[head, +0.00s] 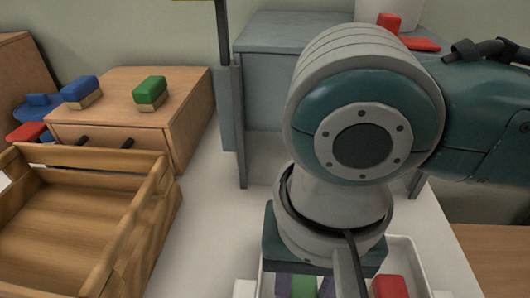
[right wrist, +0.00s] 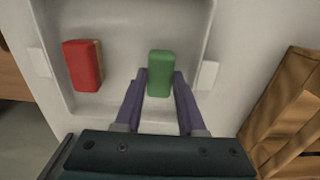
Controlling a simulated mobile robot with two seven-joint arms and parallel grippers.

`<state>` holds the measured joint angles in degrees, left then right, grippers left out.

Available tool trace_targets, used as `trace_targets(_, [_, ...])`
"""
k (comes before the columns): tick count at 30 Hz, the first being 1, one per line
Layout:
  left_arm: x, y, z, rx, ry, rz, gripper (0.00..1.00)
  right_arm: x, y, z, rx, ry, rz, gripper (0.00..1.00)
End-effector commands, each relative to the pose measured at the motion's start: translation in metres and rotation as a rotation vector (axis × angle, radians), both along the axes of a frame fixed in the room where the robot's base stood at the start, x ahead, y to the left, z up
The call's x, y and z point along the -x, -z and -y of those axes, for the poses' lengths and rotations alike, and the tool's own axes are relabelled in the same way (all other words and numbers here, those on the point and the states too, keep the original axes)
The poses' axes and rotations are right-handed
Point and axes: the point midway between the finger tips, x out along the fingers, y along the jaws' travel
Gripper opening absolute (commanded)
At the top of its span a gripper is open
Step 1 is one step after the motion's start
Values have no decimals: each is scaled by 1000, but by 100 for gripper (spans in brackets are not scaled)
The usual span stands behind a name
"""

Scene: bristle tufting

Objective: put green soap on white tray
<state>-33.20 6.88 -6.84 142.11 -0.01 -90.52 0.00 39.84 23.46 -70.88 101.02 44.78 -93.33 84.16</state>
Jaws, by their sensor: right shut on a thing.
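A green soap (right wrist: 160,74) is between the two purple fingers of my right gripper (right wrist: 159,84), which is shut on it. The soap also shows low in the head view (head: 303,287), below my right wrist. The white tray (right wrist: 115,14) is under the gripper, and the soap is over or on its floor; I cannot tell if it touches. A red block (right wrist: 84,66) with a tan side lies in the tray, apart from the green soap. Another green block (head: 150,90) with a tan base sits on a wooden drawer box (head: 120,129). My left gripper is out of view.
A blue block (head: 81,90) also sits on the drawer box. An open wooden crate (head: 142,222) stands at the left front. A grey cabinet (head: 265,78) stands behind my right arm, with red items on top. Bare table lies between crate and tray.

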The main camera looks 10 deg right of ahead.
Motion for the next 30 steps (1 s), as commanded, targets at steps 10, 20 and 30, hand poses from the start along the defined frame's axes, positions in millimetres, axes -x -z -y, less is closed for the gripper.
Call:
trace_targets(10, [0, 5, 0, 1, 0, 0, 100, 0, 15, 0, -1, 0, 0, 0])
trace_targets(20, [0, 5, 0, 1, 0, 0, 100, 0, 17, 0, -1, 0, -1, 58])
trace_targets(30, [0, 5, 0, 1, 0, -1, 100, 0, 17, 0, -1, 0, 0, 69])
